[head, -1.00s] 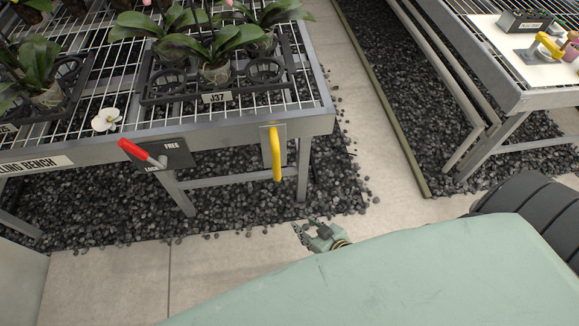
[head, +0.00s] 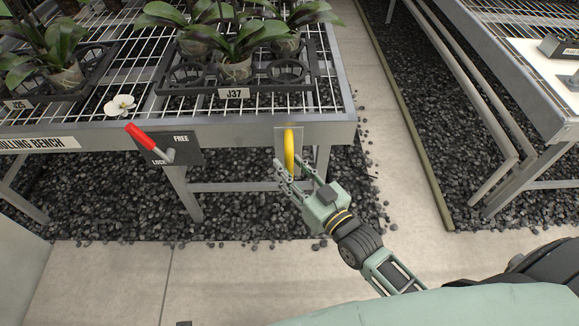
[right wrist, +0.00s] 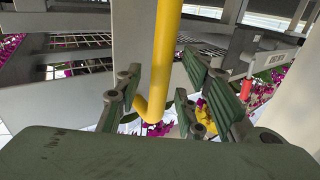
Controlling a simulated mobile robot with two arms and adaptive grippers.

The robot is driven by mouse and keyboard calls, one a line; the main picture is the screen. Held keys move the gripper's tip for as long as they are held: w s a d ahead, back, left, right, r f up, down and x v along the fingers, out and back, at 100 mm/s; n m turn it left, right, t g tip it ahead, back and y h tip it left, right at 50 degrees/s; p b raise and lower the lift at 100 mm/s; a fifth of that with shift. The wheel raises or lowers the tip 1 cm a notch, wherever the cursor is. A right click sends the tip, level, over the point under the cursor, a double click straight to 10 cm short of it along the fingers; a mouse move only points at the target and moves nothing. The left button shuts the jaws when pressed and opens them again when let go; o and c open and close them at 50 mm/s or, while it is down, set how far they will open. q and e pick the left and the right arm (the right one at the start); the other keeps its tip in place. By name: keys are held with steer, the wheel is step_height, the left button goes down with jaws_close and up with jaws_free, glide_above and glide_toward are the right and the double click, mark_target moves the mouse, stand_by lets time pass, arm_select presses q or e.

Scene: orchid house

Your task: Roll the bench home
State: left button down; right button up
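The rolling bench (head: 235,134) has a grey metal frame and a wire top. A yellow handle (head: 289,150) stands upright on a plate at the right of its front edge. My right gripper (head: 302,172) is open at the handle's lower part. In the right wrist view the yellow handle (right wrist: 167,50) runs down between the two spread fingers (right wrist: 163,92), with gaps on both sides. A lever with a red grip (head: 139,136) sits on a dark plate marked FREE and LOCK; its grip points up and left. My left gripper is out of view.
Potted orchids stand in black trays on the bench, one labelled J37 (head: 234,93). A loose white flower (head: 119,105) lies near the front edge. A second bench (head: 500,80) stands at right, across a paved strip with a greenish rail (head: 413,140). Dark pebbles lie under both.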

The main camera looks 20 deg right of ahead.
steer(key=shift+w+a, duration=0.2)
steer(key=shift+w, duration=0.45)
jaws_close()
